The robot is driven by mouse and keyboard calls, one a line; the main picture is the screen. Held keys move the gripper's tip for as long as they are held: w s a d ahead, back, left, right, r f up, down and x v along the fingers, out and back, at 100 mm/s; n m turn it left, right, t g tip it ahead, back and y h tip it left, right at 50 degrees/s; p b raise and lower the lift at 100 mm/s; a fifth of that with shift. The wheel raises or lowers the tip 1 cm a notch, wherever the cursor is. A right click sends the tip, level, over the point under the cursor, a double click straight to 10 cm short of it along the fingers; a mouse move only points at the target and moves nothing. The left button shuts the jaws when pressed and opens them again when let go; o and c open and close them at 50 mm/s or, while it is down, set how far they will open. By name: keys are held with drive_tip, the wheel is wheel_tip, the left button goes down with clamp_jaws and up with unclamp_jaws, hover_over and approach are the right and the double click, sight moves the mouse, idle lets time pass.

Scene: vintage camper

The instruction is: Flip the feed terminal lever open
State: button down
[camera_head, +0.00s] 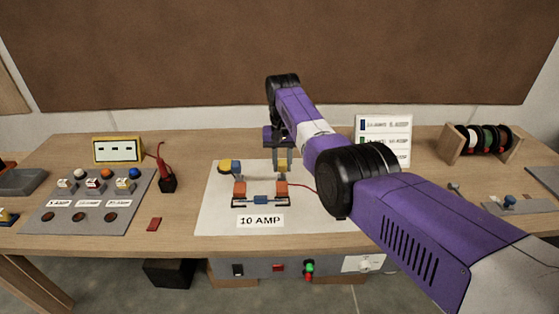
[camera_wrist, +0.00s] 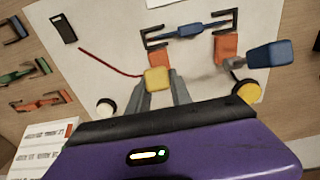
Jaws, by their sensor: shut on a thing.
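My gripper (camera_head: 282,158) is at the back of the white sheet, behind the right orange block (camera_head: 282,190). In the wrist view its grey fingers (camera_wrist: 160,92) are shut on a small yellow piece (camera_wrist: 157,79), seemingly a lever tip, right beside an orange block (camera_wrist: 165,50). A second orange block (camera_wrist: 225,48) stands apart from it; in the head view it is on the left (camera_head: 239,187). A blue fuse piece in a dark holder (camera_head: 261,200) lies in front of both blocks. My fingers partly hide where the yellow piece joins the block.
A blue and yellow part (camera_wrist: 268,54) stands near the other block. A red wire (camera_wrist: 105,62) runs from the gripped side. The "10 AMP" card (camera_head: 260,220) lies in front. A switch panel (camera_head: 93,200) is left, a spool rack (camera_head: 482,142) right.

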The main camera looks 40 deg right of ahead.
idle(0.3)
drive_tip(key=c, duration=1.2)
unclamp_jaws()
drive_tip(key=shift+w, duration=0.1)
drive_tip(key=shift+o, duration=0.2)
drive_tip(key=shift+r+b, duration=0.65)
drive_tip(key=shift+r, duration=3.2)
